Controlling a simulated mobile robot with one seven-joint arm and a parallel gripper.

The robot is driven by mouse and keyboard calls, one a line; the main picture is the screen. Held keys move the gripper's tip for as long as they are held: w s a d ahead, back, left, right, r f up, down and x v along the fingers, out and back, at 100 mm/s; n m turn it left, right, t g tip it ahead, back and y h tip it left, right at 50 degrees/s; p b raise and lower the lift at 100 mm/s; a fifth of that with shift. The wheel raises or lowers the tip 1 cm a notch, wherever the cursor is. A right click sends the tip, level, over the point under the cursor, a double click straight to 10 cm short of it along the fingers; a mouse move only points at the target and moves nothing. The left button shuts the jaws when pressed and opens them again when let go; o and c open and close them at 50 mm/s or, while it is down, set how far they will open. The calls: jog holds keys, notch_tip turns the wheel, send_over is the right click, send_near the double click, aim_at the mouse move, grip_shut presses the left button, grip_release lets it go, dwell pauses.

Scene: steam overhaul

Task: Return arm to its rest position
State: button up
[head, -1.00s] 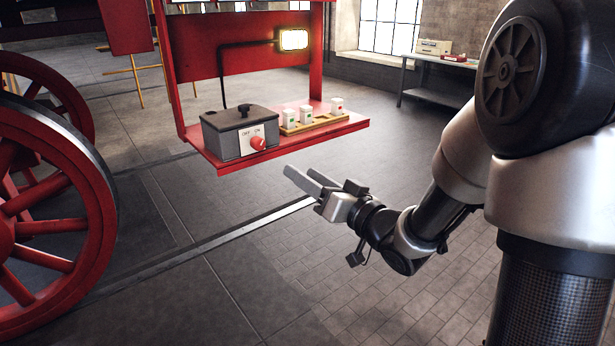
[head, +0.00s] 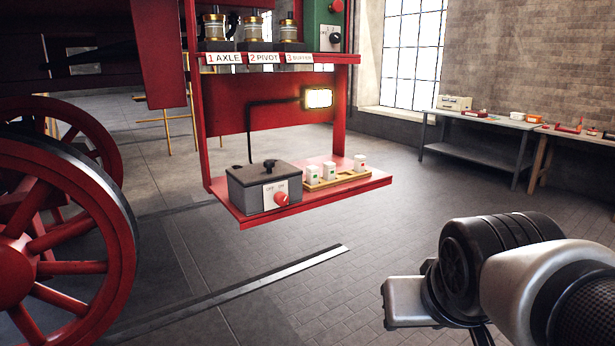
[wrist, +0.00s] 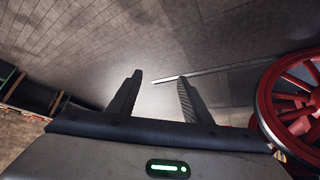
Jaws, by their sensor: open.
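My gripper (wrist: 158,98) shows in the wrist view with its two dark fingers spread apart and nothing between them. Bare floor lies beyond the fingertips. In the head view my arm is folded at the lower right, and the fingers cannot be made out there. The arm is clear of the red shelf unit, with open floor between them.
A red shelf (head: 307,205) carries a grey box with a red knob (head: 265,188) and a wooden tray (head: 340,180) with several white blocks. Labelled jars stand above. A red wheel (head: 60,240) is at left. Benches (head: 478,122) stand at back right.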

jog(key=s+a+r+g+p, duration=0.1)
jog(key=s+a+r+p, duration=0.1)
jog(key=s, duration=0.3)
notch_tip(320, 180, up, 15)
jog(key=p, duration=1.5)
jog(key=shift+d+y, duration=0.2)
jog(key=shift+y, duration=0.2)
jog(key=shift+f, duration=0.1)
